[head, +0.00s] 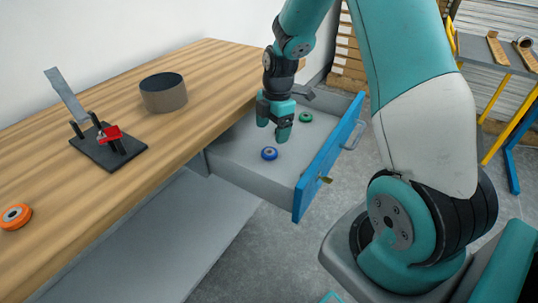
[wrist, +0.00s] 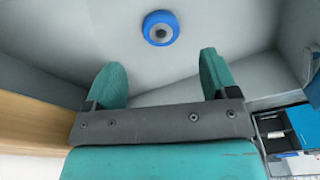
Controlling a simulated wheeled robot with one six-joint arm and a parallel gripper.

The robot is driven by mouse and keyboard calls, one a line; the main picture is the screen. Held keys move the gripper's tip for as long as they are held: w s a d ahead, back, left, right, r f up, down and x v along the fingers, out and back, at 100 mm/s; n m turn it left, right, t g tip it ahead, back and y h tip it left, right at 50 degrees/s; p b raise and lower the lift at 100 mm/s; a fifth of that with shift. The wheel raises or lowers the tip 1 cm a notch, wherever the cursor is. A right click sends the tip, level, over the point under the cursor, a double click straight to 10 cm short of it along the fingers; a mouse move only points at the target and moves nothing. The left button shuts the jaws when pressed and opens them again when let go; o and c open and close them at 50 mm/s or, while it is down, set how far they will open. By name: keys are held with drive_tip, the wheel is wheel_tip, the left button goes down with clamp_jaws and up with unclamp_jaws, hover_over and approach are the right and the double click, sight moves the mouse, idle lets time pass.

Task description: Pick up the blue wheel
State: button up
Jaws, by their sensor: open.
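The blue wheel (head: 269,153) lies flat on the floor of the open grey drawer (head: 240,172), towards its near end. In the wrist view the blue wheel (wrist: 161,28) shows whole at the top, with a grey hub, beyond my fingertips. My gripper (head: 273,130) points down over the drawer, just behind the wheel in the head view. Its two teal fingers (wrist: 163,75) are spread apart with nothing between them. The wheel is not touched by them in the wrist view.
A green wheel (head: 305,117) lies farther back in the drawer. The drawer's blue front (head: 328,160) and grey walls stand around them. On the wooden bench (head: 150,135) are an orange wheel (head: 15,216), a black fixture with a red part (head: 108,146) and a round container (head: 163,95).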

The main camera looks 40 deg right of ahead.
sight(270, 148)
drive_tip(key=f, duration=0.4)
drive_tip(key=a+f, duration=0.1)
drive_tip(key=f, duration=0.1)
drive_tip(key=shift+s+f, duration=0.1)
drive_tip(key=shift+f, duration=0.3)
drive_tip(key=c, duration=1)
